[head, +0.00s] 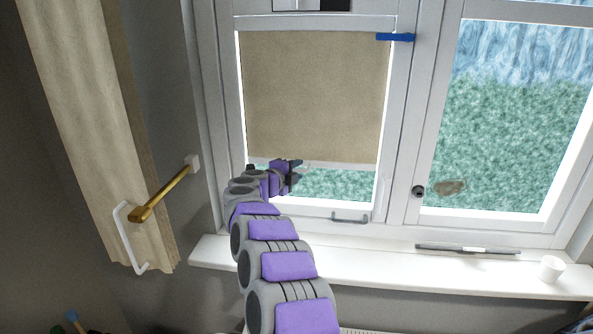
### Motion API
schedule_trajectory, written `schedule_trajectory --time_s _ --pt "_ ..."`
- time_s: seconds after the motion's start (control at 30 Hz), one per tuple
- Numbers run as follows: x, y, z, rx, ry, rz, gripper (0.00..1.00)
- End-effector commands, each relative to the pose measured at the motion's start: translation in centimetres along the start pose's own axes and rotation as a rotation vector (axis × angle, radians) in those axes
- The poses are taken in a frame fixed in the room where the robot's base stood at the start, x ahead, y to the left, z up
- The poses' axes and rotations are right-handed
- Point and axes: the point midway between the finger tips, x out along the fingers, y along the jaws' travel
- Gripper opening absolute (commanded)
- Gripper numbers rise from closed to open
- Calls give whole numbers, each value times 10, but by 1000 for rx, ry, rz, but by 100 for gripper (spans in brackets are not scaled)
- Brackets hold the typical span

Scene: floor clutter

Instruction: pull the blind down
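A beige blind (315,90) covers most of the left window pane. Its pale bottom bar (345,166) hangs a little above the lower frame, with a strip of glass showing below it. My arm reaches up from the bottom of the picture. My gripper (294,176) is at the blind's bottom edge, left of the middle of the bar, and overlaps it in the picture. Its two dark fingers look apart. I cannot tell whether they touch the bar, and part of the bar is hidden behind my gripper and wrist.
A grey handle (350,217) sits on the lower window frame. A dark bar-like item (467,250) and a white cup (551,269) stand on the white sill (390,272). A curtain (95,120) with a gold holdback (165,193) hangs left. A blue strip (395,37) is at the blind's upper right.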

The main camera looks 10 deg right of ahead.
Motion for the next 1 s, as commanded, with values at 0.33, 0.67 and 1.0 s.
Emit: schedule_trajectory --time_s 0.33,0.67,1.0 --pt "7 0 -5 3 -1 3 38" --pt "6 0 -3 2 -2 2 8" --pt "2 1 2 -1 -6 0 0"
